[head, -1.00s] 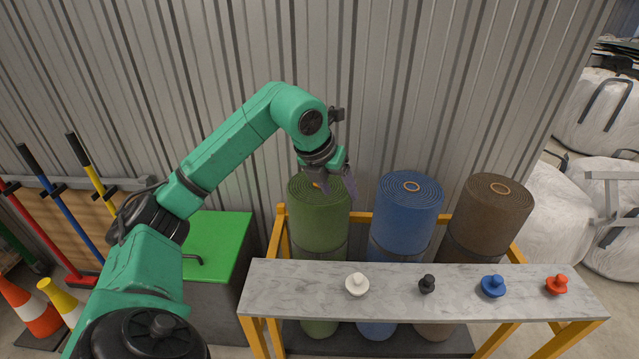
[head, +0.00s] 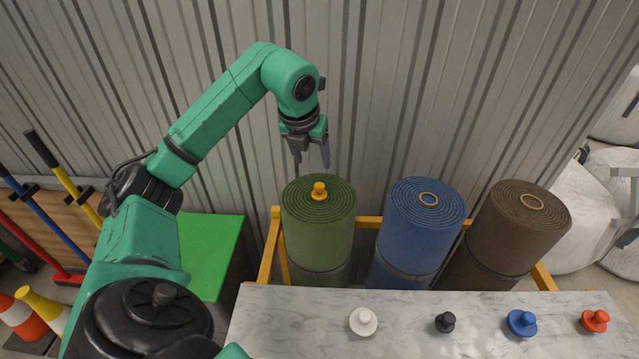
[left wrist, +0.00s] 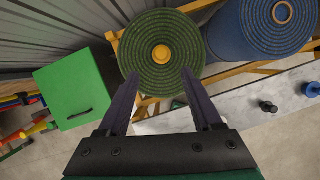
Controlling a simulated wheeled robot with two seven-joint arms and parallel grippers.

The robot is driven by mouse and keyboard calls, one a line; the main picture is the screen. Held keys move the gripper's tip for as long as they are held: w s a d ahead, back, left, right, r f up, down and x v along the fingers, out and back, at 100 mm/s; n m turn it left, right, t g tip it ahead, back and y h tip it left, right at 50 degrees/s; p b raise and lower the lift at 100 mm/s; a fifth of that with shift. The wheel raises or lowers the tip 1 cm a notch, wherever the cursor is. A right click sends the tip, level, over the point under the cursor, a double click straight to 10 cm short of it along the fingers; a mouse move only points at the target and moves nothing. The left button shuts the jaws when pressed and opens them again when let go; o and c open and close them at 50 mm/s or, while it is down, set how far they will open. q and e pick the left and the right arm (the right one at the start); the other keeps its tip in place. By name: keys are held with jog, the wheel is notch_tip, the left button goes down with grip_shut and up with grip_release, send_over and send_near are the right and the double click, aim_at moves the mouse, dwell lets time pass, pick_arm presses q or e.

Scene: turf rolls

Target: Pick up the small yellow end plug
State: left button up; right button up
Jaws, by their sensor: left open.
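The small yellow end plug (head: 319,190) sits in the middle of the top of the green turf roll (head: 320,232). In the left wrist view the plug (left wrist: 161,54) shows beyond the fingertips, at the centre of the green roll's spiral end (left wrist: 160,78). My left gripper (head: 312,164) is open and empty, above the plug and slightly to its left in the head view, apart from it. In the left wrist view its two fingers (left wrist: 160,76) point toward the roll with a wide gap between them. My right gripper is not in view.
A blue roll (head: 420,225) and a brown roll (head: 515,235) stand to the right, their core holes open. A marble shelf (head: 290,320) in front bears white, black, blue and red plugs. A green box (head: 212,250) stands at left; a corrugated wall rises behind.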

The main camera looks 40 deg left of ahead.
pick_arm(q)
jog(key=p, duration=0.2)
send_over(318, 186)
jog(key=s+d, duration=0.2)
jog(key=s, duration=0.1)
jog(key=f, duration=0.6)
jog(key=shift+w+a+f, duration=0.1)
jog(key=shift+w+a, duration=0.15)
jog(key=x, duration=0.2)
jog(key=p+x, duration=0.2)
jog(key=x, duration=0.1)
jog(key=shift+w+a+f, duration=0.2)
jog(key=shift+w+a, duration=0.1)
jog(key=shift+w, duration=0.1)
jog(key=shift+f, duration=0.2)
jog(key=shift+c, duration=0.6)
grip_shut()
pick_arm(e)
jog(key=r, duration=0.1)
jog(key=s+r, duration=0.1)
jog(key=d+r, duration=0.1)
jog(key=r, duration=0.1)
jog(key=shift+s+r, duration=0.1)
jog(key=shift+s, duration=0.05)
